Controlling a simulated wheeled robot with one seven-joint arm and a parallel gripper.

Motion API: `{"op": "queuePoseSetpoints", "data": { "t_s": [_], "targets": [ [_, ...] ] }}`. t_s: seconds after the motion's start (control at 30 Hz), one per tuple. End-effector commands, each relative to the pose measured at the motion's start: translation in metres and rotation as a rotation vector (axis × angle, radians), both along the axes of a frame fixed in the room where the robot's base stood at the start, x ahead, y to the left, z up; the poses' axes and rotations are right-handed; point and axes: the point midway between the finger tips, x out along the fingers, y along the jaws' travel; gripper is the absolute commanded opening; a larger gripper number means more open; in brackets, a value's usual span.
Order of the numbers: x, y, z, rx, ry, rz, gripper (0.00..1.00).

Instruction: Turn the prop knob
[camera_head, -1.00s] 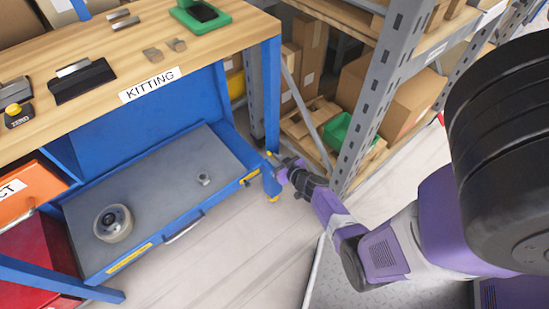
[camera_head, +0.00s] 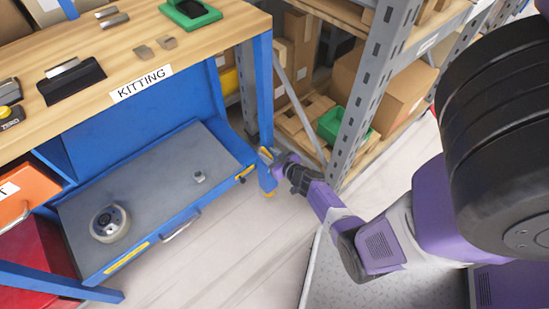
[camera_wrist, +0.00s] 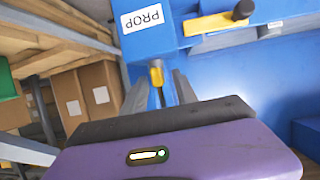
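The yellow prop knob (camera_wrist: 156,73) sits below a blue block with an upside-down PROP label (camera_wrist: 141,18) in the wrist view. My gripper (camera_wrist: 161,80) has its two grey fingers apart, one on each side of the knob, with blue showing between them. I cannot tell whether either finger touches the knob. In the head view my gripper (camera_head: 277,163) is at the blue post at the right end of the kitting bench, where small yellow parts (camera_head: 266,153) show. The knob itself is not clear there.
A yellow bar with a black end (camera_wrist: 225,20) lies close by. The open drawer (camera_head: 150,205) holds a tape roll (camera_head: 110,223) and a small metal part (camera_head: 199,176). A grey shelf upright (camera_head: 362,100) stands just right of my gripper, with boxes behind.

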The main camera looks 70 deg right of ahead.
Motion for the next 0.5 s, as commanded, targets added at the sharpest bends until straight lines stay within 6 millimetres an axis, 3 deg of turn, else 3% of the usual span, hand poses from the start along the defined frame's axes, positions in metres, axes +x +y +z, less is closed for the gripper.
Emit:
{"op": "queuePoseSetpoints", "data": {
  "t_s": [0.5],
  "targets": [
    [-0.045, 0.030, 0.024, 0.001, 0.004, -0.001, 0.35]
  ]
}}
